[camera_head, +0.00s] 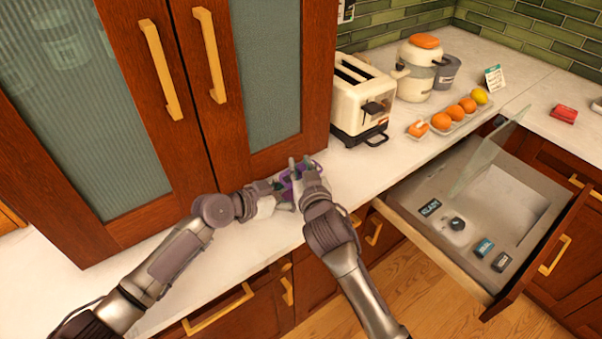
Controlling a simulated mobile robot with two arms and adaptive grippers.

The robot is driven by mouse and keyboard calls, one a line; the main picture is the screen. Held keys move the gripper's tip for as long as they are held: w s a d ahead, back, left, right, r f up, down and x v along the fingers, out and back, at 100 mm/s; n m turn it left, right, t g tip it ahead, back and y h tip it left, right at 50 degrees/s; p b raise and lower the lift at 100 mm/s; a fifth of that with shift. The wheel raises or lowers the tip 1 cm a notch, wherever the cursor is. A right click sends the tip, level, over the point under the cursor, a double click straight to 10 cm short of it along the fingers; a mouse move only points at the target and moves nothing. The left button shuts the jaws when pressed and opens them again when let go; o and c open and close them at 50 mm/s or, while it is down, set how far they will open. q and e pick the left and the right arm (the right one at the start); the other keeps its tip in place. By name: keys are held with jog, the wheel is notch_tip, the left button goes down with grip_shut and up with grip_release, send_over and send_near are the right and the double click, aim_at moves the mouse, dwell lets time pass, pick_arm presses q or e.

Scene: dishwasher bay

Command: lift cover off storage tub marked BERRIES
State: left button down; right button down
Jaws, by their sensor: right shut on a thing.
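A small purple tub (286,184) stands on the white counter in front of the wooden cabinet, mostly hidden by my two grippers. No lettering on it can be read, and its cover cannot be told apart from its body. My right gripper (300,167) is at its top and right side, shut on a purple part of it. My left gripper (279,191) is at its left side, close against it. Its fingers are partly hidden, so whether they hold the tub is unclear.
A tall cabinet (110,226) rises just behind the grippers. A toaster (358,105), a cream jar (415,85) and a tray with oranges (456,122) stand to the right. An open drawer (440,252) with a raised glass panel (487,160) juts out at the right.

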pick_arm(q)
jog(key=shift+c, duration=1.1)
grip_release()
